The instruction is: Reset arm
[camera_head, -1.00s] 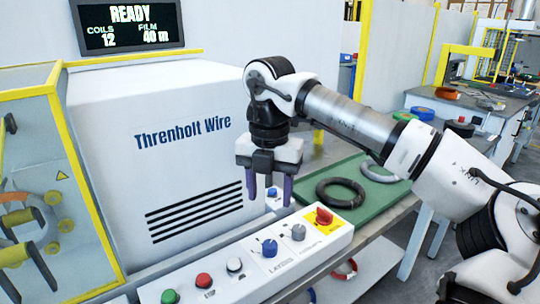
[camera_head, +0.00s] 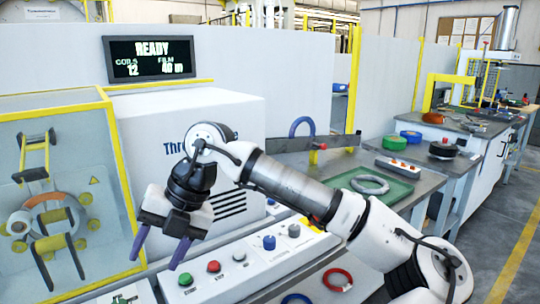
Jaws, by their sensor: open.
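My gripper (camera_head: 160,247) hangs over the left part of the control panel (camera_head: 262,258), tilted to the lower left. Its two purple fingers are apart, with nothing between them. My arm reaches in from the lower right and crosses in front of the white wire machine (camera_head: 165,125), hiding part of its lettering. The display (camera_head: 150,58) above it reads READY, coils 12, film 40 m. The green tray (camera_head: 405,198) holds a grey coil (camera_head: 370,185); my arm hides its left part.
A yellow-framed clear enclosure (camera_head: 80,115) stands at left, with a ring (camera_head: 48,220) among rollers inside. A red ring (camera_head: 337,279) lies below the panel. A blue ring (camera_head: 302,127) stands at the back. Benches fill the right; floor is free at far right.

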